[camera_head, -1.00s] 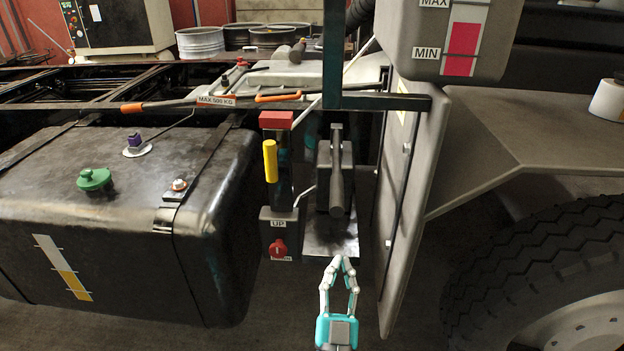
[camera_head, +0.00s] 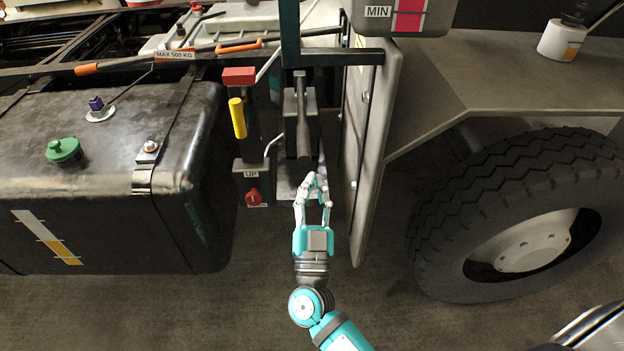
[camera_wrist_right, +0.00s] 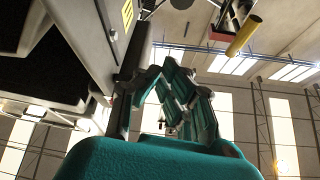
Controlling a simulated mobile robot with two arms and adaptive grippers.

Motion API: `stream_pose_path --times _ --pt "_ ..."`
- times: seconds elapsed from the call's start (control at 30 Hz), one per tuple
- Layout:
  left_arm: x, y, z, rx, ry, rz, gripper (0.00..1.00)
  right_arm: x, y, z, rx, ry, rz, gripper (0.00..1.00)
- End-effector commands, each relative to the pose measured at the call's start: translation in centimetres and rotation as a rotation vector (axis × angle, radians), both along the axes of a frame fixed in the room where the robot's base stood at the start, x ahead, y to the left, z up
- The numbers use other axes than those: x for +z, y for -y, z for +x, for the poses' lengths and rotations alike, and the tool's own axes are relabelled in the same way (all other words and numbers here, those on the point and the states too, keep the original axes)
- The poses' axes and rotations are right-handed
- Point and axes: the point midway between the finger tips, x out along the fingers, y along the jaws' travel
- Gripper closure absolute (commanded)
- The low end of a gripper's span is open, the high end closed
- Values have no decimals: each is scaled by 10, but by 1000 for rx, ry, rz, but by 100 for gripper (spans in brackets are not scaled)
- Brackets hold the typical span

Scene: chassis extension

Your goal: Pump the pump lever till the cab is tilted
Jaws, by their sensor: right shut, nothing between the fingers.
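A dark grey pump lever (camera_head: 304,130) stands upright on the pump between the black tank and the grey side panel. A control box (camera_head: 252,182) marked UP, with a red knob (camera_head: 253,197), is to its left. My right gripper (camera_head: 314,180) is just below the lever's lower end in the head view, shut and empty. I cannot tell whether it touches the lever. The right wrist view shows its fingers (camera_wrist_right: 178,72) meeting near the tips; the lever is not clear there. My left gripper is out of view. The cab's tilt cannot be judged.
A yellow handle (camera_head: 238,118) under a red block (camera_head: 239,77) is left of the lever. The black tank (camera_head: 110,190) is further left. A grey panel (camera_head: 372,130) and a large tyre (camera_head: 530,215) are on the right. Open floor (camera_head: 200,310) lies in front.

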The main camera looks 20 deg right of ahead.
Motion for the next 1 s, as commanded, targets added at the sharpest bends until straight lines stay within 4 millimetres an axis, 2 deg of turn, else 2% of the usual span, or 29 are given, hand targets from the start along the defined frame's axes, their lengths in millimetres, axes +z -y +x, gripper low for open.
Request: stream_pose_path --times 0.1,0.37,0.43,0.6,0.73,1.0 --pt "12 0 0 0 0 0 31 17 8 21 -2 5 -3 100" --pt "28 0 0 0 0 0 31 43 25 66 -2 3 -3 100" --pt "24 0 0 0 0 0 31 26 23 70 1 -5 -4 100" --pt "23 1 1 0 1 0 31 7 20 73 -1 -1 -2 100" --pt "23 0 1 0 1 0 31 1 19 74 0 0 -1 100" --pt "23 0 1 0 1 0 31 0 19 74 -1 1 0 100"
